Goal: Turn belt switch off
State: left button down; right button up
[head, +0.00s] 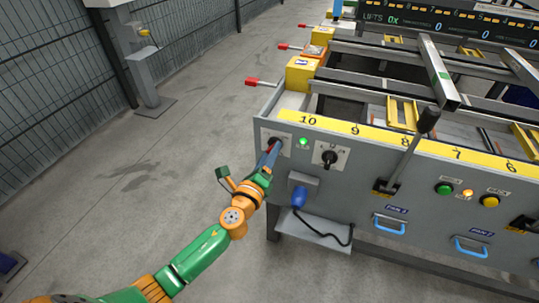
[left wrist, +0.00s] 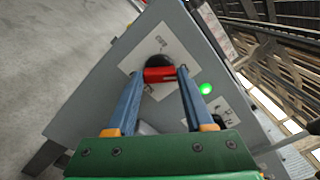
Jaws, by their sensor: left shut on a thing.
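The belt switch is a red handle (left wrist: 160,75) on a dark round base, set in a pale plate on the grey end of the runout table's front panel. In the left wrist view my left gripper (left wrist: 155,78) has its two blue fingers on either side of the red handle, shut on it. In the head view the left gripper (head: 272,150) reaches the same plate, and its fingers hide most of the switch (head: 274,142). A green lamp (head: 303,142) beside the switch is lit; it also shows in the left wrist view (left wrist: 206,88). My right gripper is not in view.
Right of the lamp is a black rotary knob (head: 329,157). Below it a blue plug (head: 298,197) hangs with a black cable over a shelf. A black-knobbed lever (head: 428,120) sticks up from the panel. Open floor (head: 130,190) lies left of the table.

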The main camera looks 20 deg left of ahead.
pick_arm(q)
jog(key=n, duration=1.6)
jog(key=shift+n, duration=0.3)
dwell(0.4)
jog(key=shift+c, duration=1.4)
grip_release()
jog(key=s+p, duration=0.1)
jog(key=s, duration=0.6)
jog(key=shift+a, duration=0.1)
